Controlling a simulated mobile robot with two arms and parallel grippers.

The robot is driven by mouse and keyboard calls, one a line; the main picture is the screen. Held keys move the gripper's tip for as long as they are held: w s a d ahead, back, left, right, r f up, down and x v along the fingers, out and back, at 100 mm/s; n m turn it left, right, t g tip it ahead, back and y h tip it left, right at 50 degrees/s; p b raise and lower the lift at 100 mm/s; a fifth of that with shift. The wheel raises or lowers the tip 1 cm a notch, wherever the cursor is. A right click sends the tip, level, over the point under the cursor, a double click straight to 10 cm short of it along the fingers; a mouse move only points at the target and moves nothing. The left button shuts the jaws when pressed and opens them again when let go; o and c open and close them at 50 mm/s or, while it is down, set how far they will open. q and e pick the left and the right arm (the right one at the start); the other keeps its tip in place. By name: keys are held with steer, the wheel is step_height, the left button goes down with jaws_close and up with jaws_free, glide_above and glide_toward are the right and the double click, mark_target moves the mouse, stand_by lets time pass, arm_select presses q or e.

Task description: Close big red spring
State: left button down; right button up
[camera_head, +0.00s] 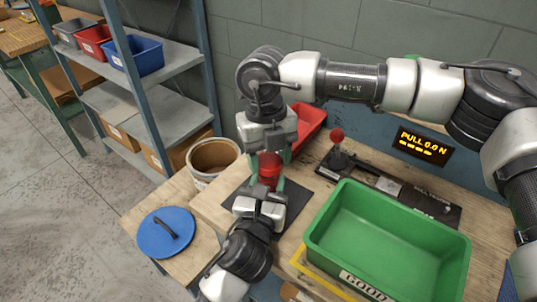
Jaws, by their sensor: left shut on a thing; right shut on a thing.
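The big red spring (269,171) stands upright over a dark mat (294,203) on the wooden bench, mostly hidden by both grippers. My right gripper (271,152) comes down from above and is shut at the upper part of the spring. My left gripper (267,186) reaches up from the lower side of the picture and is shut at the lower part. The exact contact of the fingers with the coils is too small to tell.
A green bin (318,243) marked GOOD stands at the right, a red bin (312,122) behind the spring. A red-knobbed lever device (338,155) stands close by. The display (422,147) reads PULL 0.0 N. A round tub (201,178) and blue lid (148,238) are at left.

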steer(key=shift+f, duration=0.6)
steer(key=m, duration=0.5)
steer(key=shift+y, duration=0.4)
steer(key=m, duration=0.6)
steer(key=shift+m+y, duration=0.3)
steer(key=m, duration=0.3)
steer(key=m+t, duration=0.1)
steer(key=m, duration=0.2)
steer(key=shift+y, duration=0.3)
steer(key=m, duration=0.5)
steer(key=shift+m+t, duration=0.3)
steer(key=o, duration=0.9)
